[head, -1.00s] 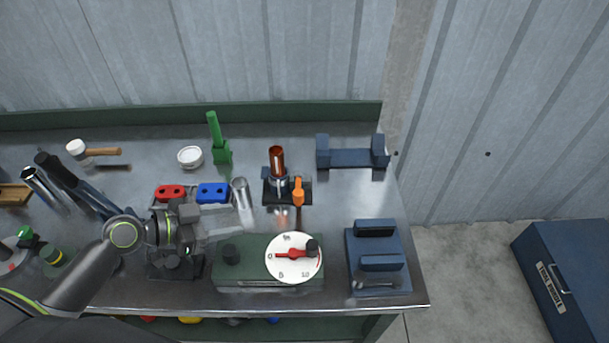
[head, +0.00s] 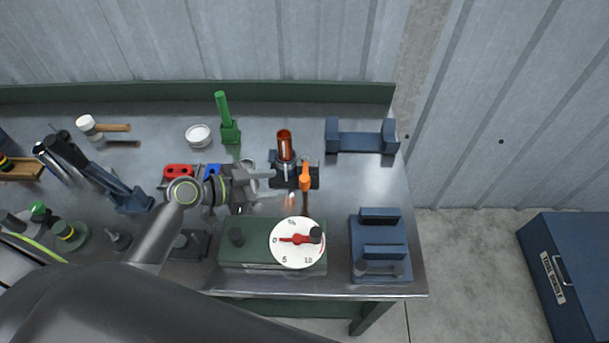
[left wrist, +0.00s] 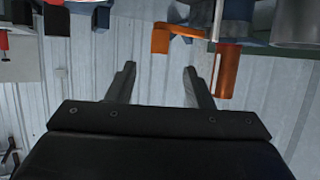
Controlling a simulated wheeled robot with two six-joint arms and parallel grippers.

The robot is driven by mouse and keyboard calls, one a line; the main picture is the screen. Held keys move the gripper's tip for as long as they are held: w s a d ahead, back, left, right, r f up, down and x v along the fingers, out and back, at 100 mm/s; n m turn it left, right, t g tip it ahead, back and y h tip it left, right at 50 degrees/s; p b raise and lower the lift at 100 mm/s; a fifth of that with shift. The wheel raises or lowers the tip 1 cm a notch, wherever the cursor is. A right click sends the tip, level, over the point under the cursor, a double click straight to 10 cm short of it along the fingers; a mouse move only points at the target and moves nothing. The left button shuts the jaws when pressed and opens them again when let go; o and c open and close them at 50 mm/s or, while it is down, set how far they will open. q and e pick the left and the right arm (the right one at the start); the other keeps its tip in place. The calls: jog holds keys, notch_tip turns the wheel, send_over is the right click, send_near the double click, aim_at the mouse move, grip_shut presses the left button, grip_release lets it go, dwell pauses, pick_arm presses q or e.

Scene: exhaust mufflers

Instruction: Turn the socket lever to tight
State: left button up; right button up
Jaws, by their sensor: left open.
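The orange socket lever (head: 305,174) sits at the right front of a dark socket (head: 282,166) that holds a rusty brown tube (head: 285,143) upright. My left gripper (head: 274,184) is open and empty, close to the left of the lever, pointing at it. In the left wrist view the open jaws (left wrist: 160,70) have nothing between their tips. The orange lever (left wrist: 172,38) shows beyond the tips there, and the brown tube (left wrist: 229,70) is to the right. No tight mark can be read. My right gripper is not in view.
A green box (head: 250,262) with a white dial (head: 298,243) and red needle stands in front of the socket. A blue fixture (head: 380,248) is at right front and a blue cradle (head: 361,142) at back right. A green post (head: 228,120) and white bowl (head: 198,135) stand behind.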

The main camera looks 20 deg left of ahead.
aim_at(305, 178)
pick_arm(q)
jog(key=p+x, duration=0.2)
jog(key=x, duration=0.6)
jog(key=shift+w+d, duration=0.1)
jog(key=shift+d, duration=0.05)
jog(key=shift+w+d+f+p, duration=0.3)
jog(key=shift+w+d+p, duration=0.05)
jog(key=shift+w+d, duration=0.1)
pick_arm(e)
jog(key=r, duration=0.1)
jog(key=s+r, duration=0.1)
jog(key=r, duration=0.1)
pick_arm(q)
grip_shut()
